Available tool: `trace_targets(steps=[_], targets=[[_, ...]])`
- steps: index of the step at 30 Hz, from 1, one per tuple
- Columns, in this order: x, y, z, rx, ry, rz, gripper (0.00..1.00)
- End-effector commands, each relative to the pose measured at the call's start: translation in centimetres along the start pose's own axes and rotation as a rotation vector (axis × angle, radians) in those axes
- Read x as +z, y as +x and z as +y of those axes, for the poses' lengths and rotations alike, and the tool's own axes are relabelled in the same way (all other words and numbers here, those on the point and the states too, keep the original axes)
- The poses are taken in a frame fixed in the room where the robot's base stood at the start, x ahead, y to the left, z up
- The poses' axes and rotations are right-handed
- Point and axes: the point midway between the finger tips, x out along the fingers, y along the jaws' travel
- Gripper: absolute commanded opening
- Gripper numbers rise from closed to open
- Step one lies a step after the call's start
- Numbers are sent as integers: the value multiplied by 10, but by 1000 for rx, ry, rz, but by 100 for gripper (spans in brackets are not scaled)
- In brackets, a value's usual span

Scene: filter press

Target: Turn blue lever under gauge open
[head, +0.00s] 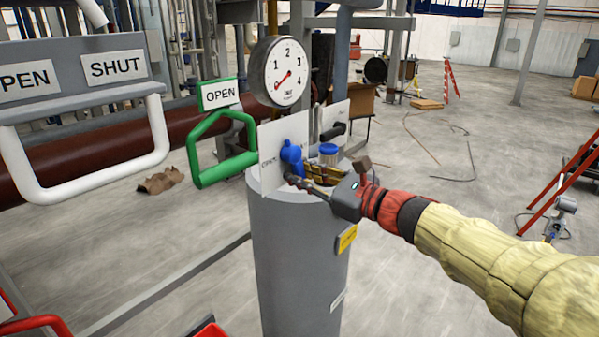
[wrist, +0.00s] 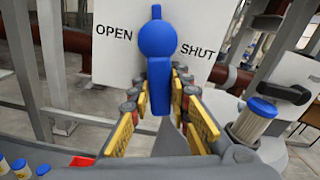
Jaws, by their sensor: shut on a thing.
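The blue lever (head: 291,155) is on a white plate (head: 270,150) on a grey cylindrical pedestal, below the round gauge (head: 285,72). In the wrist view the blue lever (wrist: 158,40) has a round hub, its handle hanging down and a short stub up. The stub lies between the words OPEN, on the left, and SHUT, on the right, on the white plate (wrist: 115,50). My gripper (head: 298,180) reaches in from the right. In the wrist view my gripper (wrist: 160,95) has its yellow-padded fingers on both sides of the handle, shut on it. The handle's tip shows between the fingers.
A blue-capped jar (head: 328,150) stands close behind my gripper. A green handle (head: 212,150) with an OPEN sign is left of the plate. A larger white handle (head: 90,185) is further left. The pedestal (head: 295,270) stands below. Open floor lies behind and right.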

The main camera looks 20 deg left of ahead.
Motion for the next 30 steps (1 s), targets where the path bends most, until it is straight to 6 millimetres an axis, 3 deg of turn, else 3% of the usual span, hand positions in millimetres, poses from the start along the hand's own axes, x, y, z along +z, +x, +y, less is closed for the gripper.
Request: trace_targets(steps=[14, 15, 24, 30], targets=[[0, 0, 1, 0, 15, 0, 0], [0, 0, 1, 0, 15, 0, 21], [0, 0, 1, 0, 14, 0, 38], [0, 0, 1, 0, 14, 0, 38]])
